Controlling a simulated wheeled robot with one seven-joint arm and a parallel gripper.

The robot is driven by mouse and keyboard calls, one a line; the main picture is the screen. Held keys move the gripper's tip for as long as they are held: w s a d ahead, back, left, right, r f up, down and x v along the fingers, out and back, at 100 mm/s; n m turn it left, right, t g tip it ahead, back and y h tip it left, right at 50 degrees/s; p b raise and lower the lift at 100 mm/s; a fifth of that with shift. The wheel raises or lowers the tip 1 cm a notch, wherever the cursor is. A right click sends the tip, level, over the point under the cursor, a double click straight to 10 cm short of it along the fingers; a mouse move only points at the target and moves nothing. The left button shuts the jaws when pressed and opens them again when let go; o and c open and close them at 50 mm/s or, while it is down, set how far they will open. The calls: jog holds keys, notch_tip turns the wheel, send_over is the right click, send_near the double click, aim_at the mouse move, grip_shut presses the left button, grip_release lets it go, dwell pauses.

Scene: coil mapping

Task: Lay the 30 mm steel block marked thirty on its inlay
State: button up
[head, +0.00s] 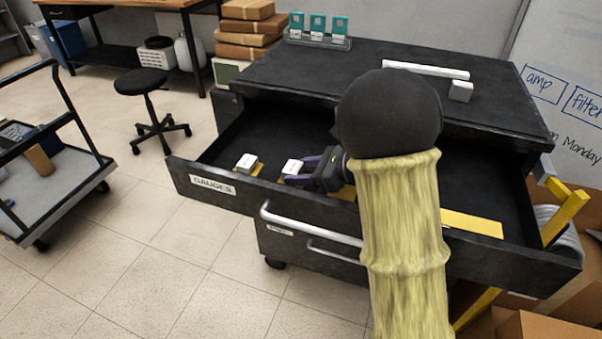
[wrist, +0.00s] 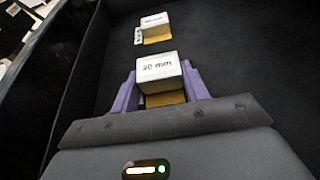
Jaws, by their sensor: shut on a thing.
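My gripper (head: 309,171) is in the open drawer, its purple fingers shut on a white-topped block (head: 292,166). In the wrist view this block (wrist: 157,67) sits between the fingers; its mark ends in "mm", and the first digit looks like 2 or 3. A yellow inlay (wrist: 165,98) shows directly below the block. I cannot tell whether the block touches it. A second white-topped block (head: 246,161) stands to the left on another yellow inlay (head: 258,170); it also shows farther off in the wrist view (wrist: 154,20), its mark too small to read.
The drawer (head: 177,177), labelled GAUGES, is pulled out below the black cabinet top (head: 300,66). A long yellow inlay (head: 470,223) lies bare at its right. A white bar (head: 426,69) and a small white block (head: 461,91) lie on the top. My arm hides the drawer's middle.

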jog(key=shift+f, duration=0.2)
jog(key=shift+f, duration=0.15)
jog(key=o, duration=1.1)
jog(key=shift+c, duration=0.2)
jog(key=shift+r, duration=0.2)
jog(key=shift+d+r, duration=0.1)
jog(key=shift+d, duration=0.3)
jog(key=v, duration=1.1)
jog(key=shift+s+d, duration=0.15)
jog(key=shift+s, duration=0.1)
